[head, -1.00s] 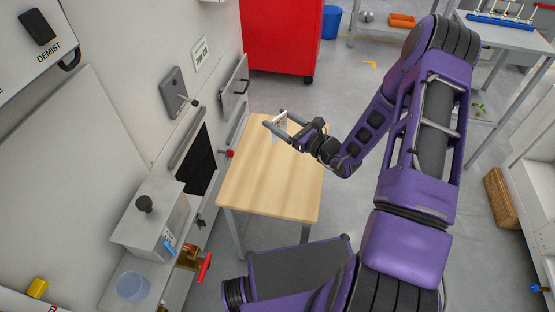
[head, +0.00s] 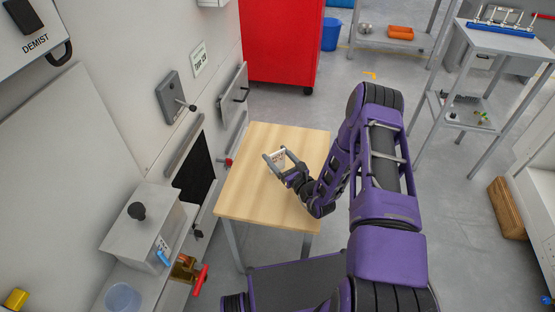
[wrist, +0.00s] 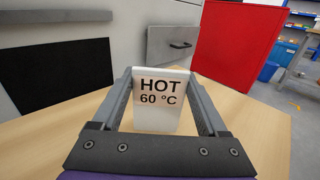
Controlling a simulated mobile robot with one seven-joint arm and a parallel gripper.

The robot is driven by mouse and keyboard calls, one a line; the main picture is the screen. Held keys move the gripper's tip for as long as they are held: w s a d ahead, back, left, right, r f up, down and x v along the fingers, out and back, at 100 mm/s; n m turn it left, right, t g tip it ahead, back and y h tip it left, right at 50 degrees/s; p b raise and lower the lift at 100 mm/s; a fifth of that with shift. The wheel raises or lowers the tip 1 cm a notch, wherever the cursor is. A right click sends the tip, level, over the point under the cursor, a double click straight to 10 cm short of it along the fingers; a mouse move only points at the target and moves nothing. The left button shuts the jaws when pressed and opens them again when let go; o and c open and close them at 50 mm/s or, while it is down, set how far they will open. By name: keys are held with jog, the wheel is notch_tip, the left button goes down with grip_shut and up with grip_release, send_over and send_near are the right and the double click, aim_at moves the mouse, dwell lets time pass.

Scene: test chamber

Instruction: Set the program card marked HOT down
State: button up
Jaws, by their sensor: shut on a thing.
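The program card marked HOT (wrist: 158,112) is white with the black words "HOT 60 °C" and stands upright between my fingers in the wrist view. It also shows small in the head view (head: 278,157). My gripper (head: 277,158) is shut on the card, over the middle of the wooden table (head: 253,197). In the wrist view my fingers (wrist: 160,98) hold the card from both sides. I cannot tell whether its lower edge touches the tabletop.
A wall panel with a lever box (head: 175,97) and a black slot (head: 194,172) runs along the table's left side. A red cabinet (head: 280,42) stands behind it. A red-handled valve (head: 199,281) is at the front left. The tabletop around my gripper is clear.

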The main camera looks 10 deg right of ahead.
jog(key=shift+f, duration=0.45)
jog(key=shift+f, duration=0.15)
jog(key=o, duration=1.2)
jog(key=shift+o, duration=0.2)
jog(key=shift+s+d, duration=0.1)
jog(key=shift+s, duration=0.1)
jog(key=p+v, duration=0.1)
jog(key=v, duration=1)
jog(key=shift+s+d, duration=0.1)
jog(key=shift+s, duration=0.2)
